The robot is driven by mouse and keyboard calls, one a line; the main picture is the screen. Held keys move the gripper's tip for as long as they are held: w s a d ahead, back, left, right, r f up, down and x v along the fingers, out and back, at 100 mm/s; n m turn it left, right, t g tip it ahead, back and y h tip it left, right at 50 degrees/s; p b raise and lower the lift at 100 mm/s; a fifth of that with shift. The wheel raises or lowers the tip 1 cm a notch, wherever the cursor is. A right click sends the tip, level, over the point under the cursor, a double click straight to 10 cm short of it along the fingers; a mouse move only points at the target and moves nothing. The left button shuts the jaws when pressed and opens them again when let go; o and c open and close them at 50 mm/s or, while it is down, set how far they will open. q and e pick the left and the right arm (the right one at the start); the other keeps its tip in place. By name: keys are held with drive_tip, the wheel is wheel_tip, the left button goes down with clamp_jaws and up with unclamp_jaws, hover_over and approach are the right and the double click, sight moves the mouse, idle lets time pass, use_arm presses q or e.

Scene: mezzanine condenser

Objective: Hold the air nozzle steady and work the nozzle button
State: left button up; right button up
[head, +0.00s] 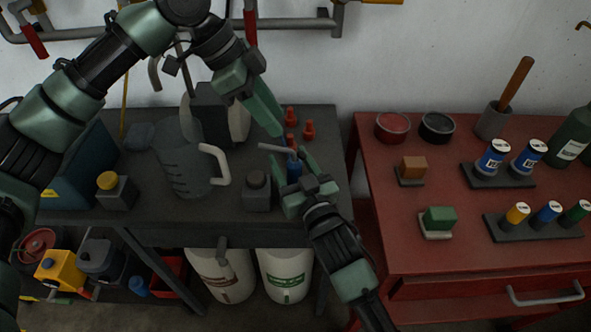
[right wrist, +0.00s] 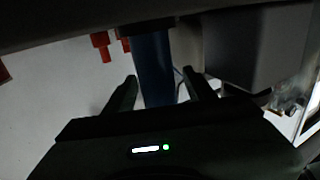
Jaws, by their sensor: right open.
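The air nozzle has a blue handle (head: 294,170) and a thin grey spout (head: 275,149) pointing left, at the right end of the dark bench. My right gripper (head: 289,158) is open with its fingers on either side of the blue handle. In the right wrist view the blue handle (right wrist: 153,75) stands between the two open fingertips (right wrist: 159,78), with gaps showing. My left gripper (head: 277,132) points down just above the spout; its fingers overlap, so its opening is unclear. I cannot make out the nozzle button.
A clear jug (head: 182,165) and a dark square bottle (head: 257,190) stand left of the nozzle. Several red fittings (head: 291,117) are behind it. A red table (head: 400,235) with batteries and blocks is to the right. White containers (head: 285,275) are below the bench.

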drive_tip(key=shift+w+a, duration=0.1)
drive_tip(key=shift+w, duration=0.05)
clamp_jaws()
use_arm(q)
drive_tip(key=shift+c, duration=0.3)
idle(0.6)
clamp_jaws()
idle(1.6)
